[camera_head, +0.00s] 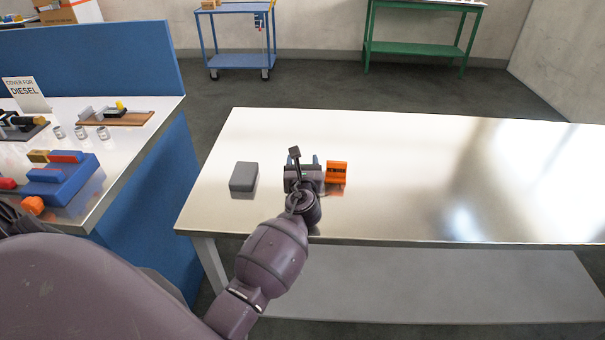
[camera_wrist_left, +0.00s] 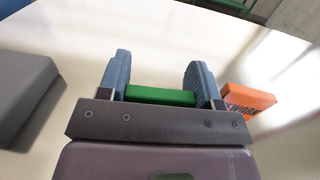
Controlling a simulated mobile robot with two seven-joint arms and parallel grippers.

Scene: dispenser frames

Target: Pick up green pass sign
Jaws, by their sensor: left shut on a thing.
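The green pass sign (camera_wrist_left: 160,95) shows in the left wrist view as a green bar between the two blue-grey fingers. My left gripper (camera_wrist_left: 158,82) is shut on it, with a finger at each end. In the head view my left gripper (camera_head: 303,165) is over the metal table, between a grey block and an orange sign, and hides most of the green sign. The sign's lettering is not visible. I cannot tell whether it touches the table. My right gripper is not in view.
The grey block (camera_head: 243,177) lies left of the gripper. The orange rework sign (camera_head: 337,172) stands close on its right. The metal table (camera_head: 430,190) is clear farther right. A blue-walled bench (camera_head: 150,190) with several parts stands at the left.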

